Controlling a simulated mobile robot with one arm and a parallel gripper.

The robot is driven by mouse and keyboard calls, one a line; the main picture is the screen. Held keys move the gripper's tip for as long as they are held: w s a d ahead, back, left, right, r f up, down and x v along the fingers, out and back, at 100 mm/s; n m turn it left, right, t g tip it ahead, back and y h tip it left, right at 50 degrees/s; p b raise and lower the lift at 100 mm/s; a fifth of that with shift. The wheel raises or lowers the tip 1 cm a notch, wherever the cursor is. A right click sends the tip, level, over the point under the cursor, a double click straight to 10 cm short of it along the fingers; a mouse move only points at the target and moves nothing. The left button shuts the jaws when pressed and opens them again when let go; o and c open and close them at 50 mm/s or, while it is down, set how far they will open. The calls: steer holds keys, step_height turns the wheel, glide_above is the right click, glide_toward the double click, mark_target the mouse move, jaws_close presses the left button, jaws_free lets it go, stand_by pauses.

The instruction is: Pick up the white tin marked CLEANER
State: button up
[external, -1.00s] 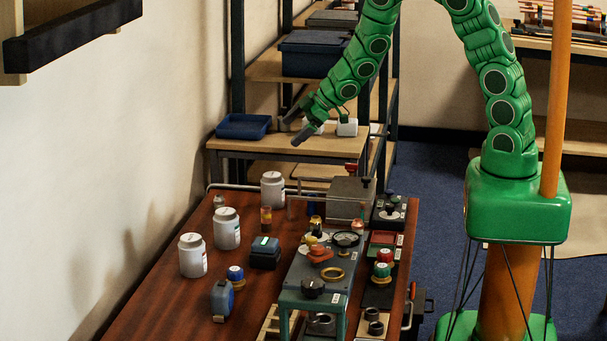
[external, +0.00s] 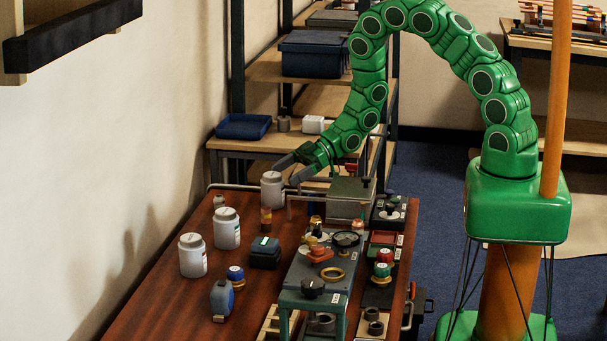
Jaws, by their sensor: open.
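Three white tins stand upright along the left side of the wooden table: a near one (external: 193,256), a middle one (external: 227,229) and a far one (external: 272,191). Their labels are too small to read, so I cannot tell which is marked CLEANER. My gripper (external: 285,175) is open and tilted down to the left. Its fingers are at the top right of the far tin, one near the lid and one beside its right side. I cannot tell whether they touch it. No tin is held.
A grey-green box (external: 350,199) stands right of the far tin, with a thin metal frame in front. A metal rail runs along the table's back edge. Shelving with a blue tray (external: 243,126) is behind.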

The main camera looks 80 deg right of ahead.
mark_target(267, 185)
steer(key=shift+x, duration=1.35)
steer(key=w+a, duration=0.2)
steer(key=a, duration=0.1)
steer(key=shift+w+a+f, duration=0.1)
steer(key=shift+w+f, duration=0.15)
steer(key=shift+f, duration=0.15)
steer(key=shift+w+a+f, duration=0.25)
steer(key=shift+w+a, duration=0.05)
steer(key=shift+w, duration=0.15)
steer(key=c, duration=1.3)
steer(key=shift+r, duration=0.1)
